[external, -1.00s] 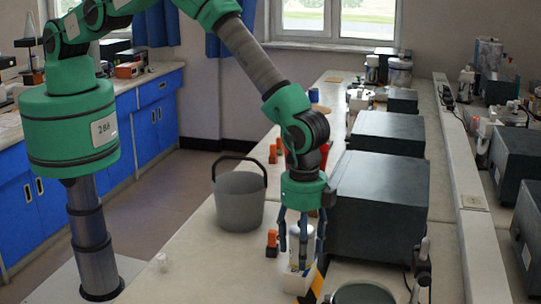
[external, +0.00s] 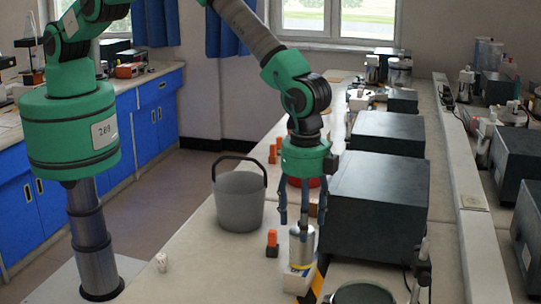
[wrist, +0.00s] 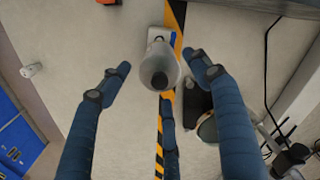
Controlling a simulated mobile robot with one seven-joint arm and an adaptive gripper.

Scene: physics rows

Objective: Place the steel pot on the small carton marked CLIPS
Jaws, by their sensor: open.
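The steel pot (external: 301,250) is a shiny upright cylinder with a dark knob on top. It appears to stand on a small white carton (external: 296,283) with a yellow edge; I cannot read any marking on it. In the wrist view the pot (wrist: 158,67) is seen from above, and part of the carton (wrist: 160,34), white and blue, shows behind it. My gripper (external: 302,222) is open above the pot. In the wrist view its three fingers (wrist: 161,77) are spread around the pot, with gaps to the left and right. The pot hides much of the carton's top.
A grey bucket (external: 239,205) stands left on the bench. An orange-and-black item (external: 272,243) is beside the carton. Large dark boxes (external: 375,207) line the right. A dark round dish (external: 362,294) and a stand (external: 422,268) are in front. Black-yellow tape (wrist: 159,140) runs along the bench.

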